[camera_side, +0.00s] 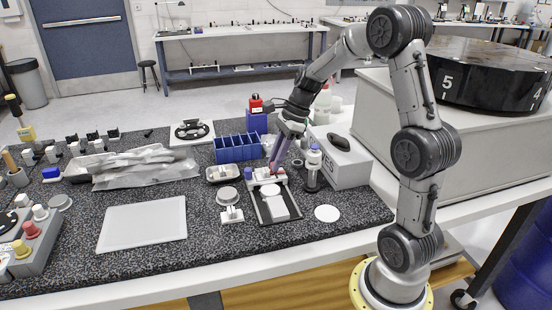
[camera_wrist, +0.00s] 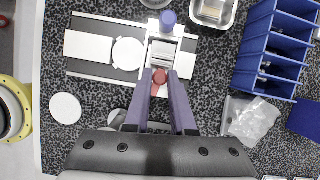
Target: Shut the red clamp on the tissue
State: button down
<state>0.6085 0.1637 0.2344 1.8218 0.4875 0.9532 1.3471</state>
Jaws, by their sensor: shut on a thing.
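My gripper (camera_side: 272,168) reaches down to the mirror fixture's white clamp block (camera_side: 264,180) at the middle of the bench. In the wrist view its two purple fingers (camera_wrist: 160,78) are close together, with the red clamp (camera_wrist: 160,76) between their tips. The fingers hide part of the clamp, so its exact angle is unclear. The grey fixture plate (camera_wrist: 98,20) carries a white round piece (camera_wrist: 128,53) and a white rectangular piece (camera_wrist: 87,45). I cannot tell which white piece, if any, is the tissue. A blue-purple knob (camera_wrist: 168,17) stands at the block's other end.
A blue divided bin (camera_side: 237,149) stands behind the fixture. A capped bottle (camera_side: 313,163) and white box (camera_side: 343,162) stand close on the right. A metal dish (camera_side: 223,174) and small white stand (camera_side: 231,215) are left. A white disc (camera_side: 327,213) lies at right front.

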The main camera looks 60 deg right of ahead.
dwell(0.3)
jog(key=c, duration=0.8)
grip_release()
jog(key=shift+o, duration=0.2)
jog(key=v, duration=1.3)
jog(key=shift+r, duration=0.4)
jog(key=shift+n, duration=0.3)
